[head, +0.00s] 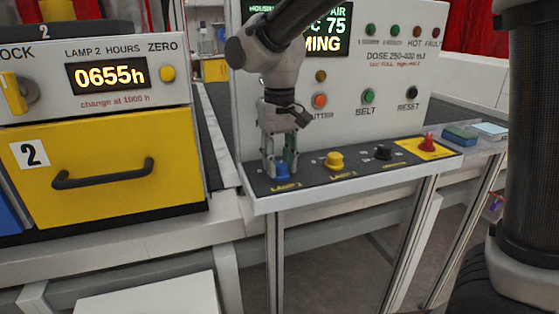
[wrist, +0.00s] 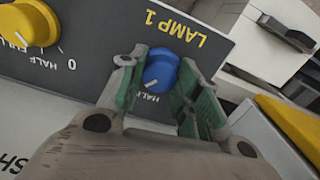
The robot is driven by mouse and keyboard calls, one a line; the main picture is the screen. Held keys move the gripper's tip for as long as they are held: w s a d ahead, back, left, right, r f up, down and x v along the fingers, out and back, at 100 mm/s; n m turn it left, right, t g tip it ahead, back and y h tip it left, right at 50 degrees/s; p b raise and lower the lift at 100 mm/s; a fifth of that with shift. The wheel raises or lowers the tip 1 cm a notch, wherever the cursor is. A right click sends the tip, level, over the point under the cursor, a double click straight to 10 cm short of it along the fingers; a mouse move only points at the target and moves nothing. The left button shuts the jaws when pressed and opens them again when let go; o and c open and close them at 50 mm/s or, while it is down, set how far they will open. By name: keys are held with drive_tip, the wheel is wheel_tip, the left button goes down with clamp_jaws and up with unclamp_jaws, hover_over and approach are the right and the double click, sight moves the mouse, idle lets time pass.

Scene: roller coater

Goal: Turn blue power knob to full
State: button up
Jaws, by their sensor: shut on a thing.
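The blue power knob (head: 282,174) is at the left end of the dark sloped control strip, by the label LAMP 1. It also shows in the wrist view (wrist: 161,70), between my fingers. A white mark on the knob faces the lower left there, close to the word HALF. My gripper (head: 281,161) reaches down from above and is shut on the blue knob. Its green-lined fingers stand on either side of the knob in the wrist view (wrist: 158,88). The rest of the scale around the knob is hidden by the fingers.
The panel (head: 250,105) with buttons rises behind. A yellow drawer (head: 100,165) with a black handle stands at the left.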

sight(280, 164)
drive_tip(key=shift+m, duration=0.6)
drive_tip(key=o, duration=1.1)
drive_tip(key=shift+c, duration=0.2)
drive_tip(key=shift+r, duration=0.1)
wheel_tip(280, 164, up, 12)
